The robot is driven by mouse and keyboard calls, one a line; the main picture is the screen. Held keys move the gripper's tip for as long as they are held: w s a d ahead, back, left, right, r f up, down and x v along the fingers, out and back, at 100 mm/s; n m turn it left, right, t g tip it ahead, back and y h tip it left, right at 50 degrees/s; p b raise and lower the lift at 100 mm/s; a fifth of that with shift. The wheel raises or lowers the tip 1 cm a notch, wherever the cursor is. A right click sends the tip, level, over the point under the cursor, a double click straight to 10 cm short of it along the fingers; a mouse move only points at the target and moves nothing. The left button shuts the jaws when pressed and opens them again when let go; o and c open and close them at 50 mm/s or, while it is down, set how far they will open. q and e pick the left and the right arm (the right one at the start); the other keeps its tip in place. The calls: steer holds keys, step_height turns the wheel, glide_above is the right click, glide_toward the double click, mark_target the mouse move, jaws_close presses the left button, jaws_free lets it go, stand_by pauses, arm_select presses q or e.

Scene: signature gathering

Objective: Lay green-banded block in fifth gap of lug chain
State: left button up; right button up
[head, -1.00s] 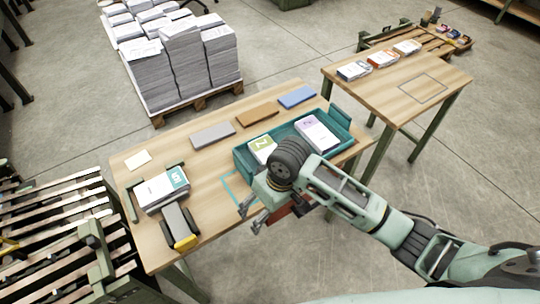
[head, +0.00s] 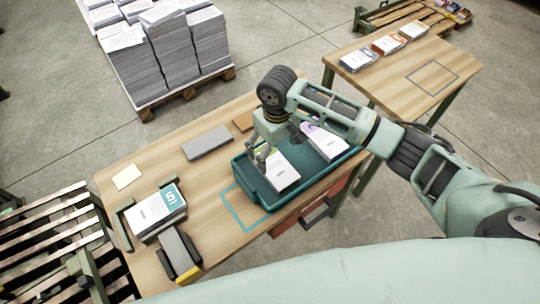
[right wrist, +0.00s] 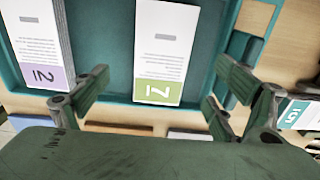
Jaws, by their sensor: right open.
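The green-banded block (head: 282,178), white with a green end band, lies in the teal tray (head: 262,206) on the wooden table. It also shows in the right wrist view (right wrist: 162,45), its green band nearest the gripper. My right gripper (head: 262,158) is over the tray at the band end of this block. In the right wrist view my right gripper (right wrist: 162,72) is open, one finger on each side of the block and apart from it. Part of the band is hidden by the gripper in the head view. I cannot make out a lug chain. My left gripper is not in view.
A purple-banded block (head: 324,142) lies beside it in the tray. A teal-banded block (head: 158,212) sits in a holder at the table's left, near a grey-and-yellow tool (head: 180,255). A grey slab (head: 207,143) lies behind. A second table (head: 390,85) stands at right.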

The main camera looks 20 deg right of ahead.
mark_target(274, 164)
steer(key=shift+s+f, duration=0.3)
steer(key=shift+f, duration=0.55)
steer(key=f, duration=0.3)
steer(key=f+p, duration=0.1)
steer(key=f, duration=0.1)
steer(key=shift+w+a+f, duration=0.15)
steer(key=shift+w+f, duration=0.1)
steer(key=shift+w, duration=0.15)
steer(key=shift+r, duration=0.1)
steer(key=c, duration=1.4)
steer(key=shift+c, duration=0.2)
